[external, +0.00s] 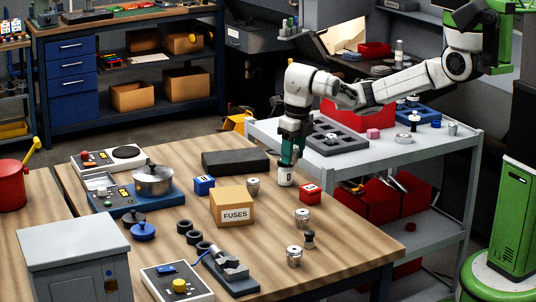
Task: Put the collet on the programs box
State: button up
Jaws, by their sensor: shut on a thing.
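My gripper (287,163) points down over the back right part of the wooden table. It is shut on a small whitish cylinder (285,177) with a dark mark, at or just above the tabletop; I cannot tell whether this is a collet. Similar silvery tapered pieces that look like collets stand upright at the back (253,187), at the right (302,218) and at the front (294,256). No box reads as programs: the cardboard box (231,214) is labelled FUSES, and the labels on the blue box (203,185) and red box (310,194) are too small to read.
A dark flat block (235,161) lies behind the boxes. A pot (153,180) on a blue hotplate, black rings (194,237), a vise (232,271) and a control box (177,284) crowd the left and front. A grey cart (447,160) stands beyond the table's right edge.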

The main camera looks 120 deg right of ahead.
jog(key=s+d+r, duration=0.2)
jog(key=s+d, duration=0.6)
jog(key=d, duration=0.4)
jog(key=s+d+r, duration=0.1)
jog(key=s+d, duration=0.8)
jog(key=d, duration=0.2)
send_over(255, 155)
jog(key=s, duration=0.1)
jog(key=f, duration=0.8)
jog(key=shift+s+a+f+p, duration=0.15)
jog(key=shift+a+f+p, duration=0.1)
jog(key=shift+a+p, duration=0.1)
jog(key=shift+w+d+f, duration=0.3)
jog(key=shift+w+f, duration=0.1)
jog(key=shift+f, duration=0.25)
jog(key=shift+f+p, duration=0.55)
jog(key=shift+f, duration=0.95)
jog(key=shift+f, duration=0.1)
jog(key=o, duration=1.1)
jog(key=shift+o, duration=0.2)
